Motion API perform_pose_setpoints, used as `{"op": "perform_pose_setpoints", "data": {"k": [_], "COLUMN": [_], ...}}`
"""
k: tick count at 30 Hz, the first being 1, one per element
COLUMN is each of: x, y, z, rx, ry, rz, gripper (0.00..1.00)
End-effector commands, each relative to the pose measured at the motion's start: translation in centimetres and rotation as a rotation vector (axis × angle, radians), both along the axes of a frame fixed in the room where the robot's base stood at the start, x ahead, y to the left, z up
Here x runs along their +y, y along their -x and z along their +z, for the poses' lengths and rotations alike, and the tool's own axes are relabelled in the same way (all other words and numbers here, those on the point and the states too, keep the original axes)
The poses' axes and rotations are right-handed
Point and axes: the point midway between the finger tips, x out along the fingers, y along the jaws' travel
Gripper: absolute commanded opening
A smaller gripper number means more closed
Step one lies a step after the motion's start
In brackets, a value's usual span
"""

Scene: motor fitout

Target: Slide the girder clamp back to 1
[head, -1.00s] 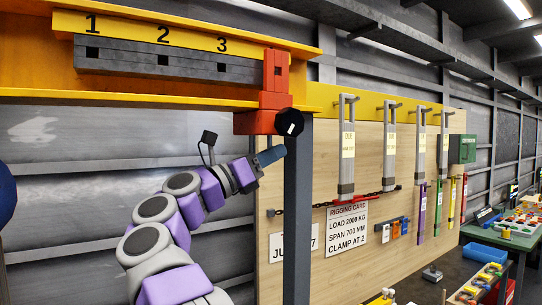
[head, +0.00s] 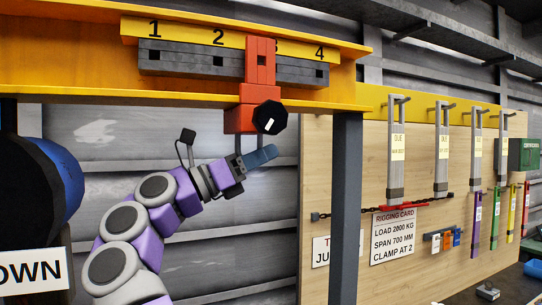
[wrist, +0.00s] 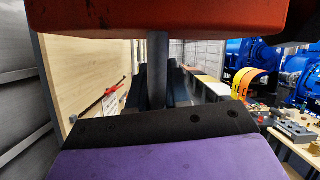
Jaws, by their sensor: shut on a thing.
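The red girder clamp (head: 258,85) rides on the yellow girder (head: 200,83). Its upright part covers most of the 3 on the number strip (head: 180,30); 1, 2 and 4 show clear. A black knob (head: 270,117) is on its lower block. In the wrist view the clamp's red underside (wrist: 155,18) fills the top, above my gripper's dark plate and purple body.
A grey post (head: 346,200) stands under the girder's right end. A wooden board (head: 412,255) right of it bears hanging grey tools and a rigging card (head: 393,235). A black and blue round object (head: 50,190) is at far left.

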Motion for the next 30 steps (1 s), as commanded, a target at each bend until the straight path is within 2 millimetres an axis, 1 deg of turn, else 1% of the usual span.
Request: {"op": "perform_pose_setpoints", "data": {"k": [5, 6, 12, 20, 23, 26, 30], "x": [-0.2, -0.2, -0.3, -0.2, 0.3, 1.6, 4.3], "y": [-0.2, -0.2, -0.2, 0.1, 0.2, 0.6, 1.2], "z": [-0.1, -0.1, 0.0, 0.1, -0.2, -0.7, -1.8], "rx": [0.005, 0.005, 0.003, 0.001, 0.000, -0.002, 0.002], "ry": [0.000, 0.000, -0.001, -0.002, -0.002, -0.002, 0.001], "rz": [0.001, 0.001, 0.000, -0.001, 0.000, 0.001, 0.003], "gripper": [0.00, 0.19, 0.38, 0.38, 0.38, 0.38, 0.38]}}
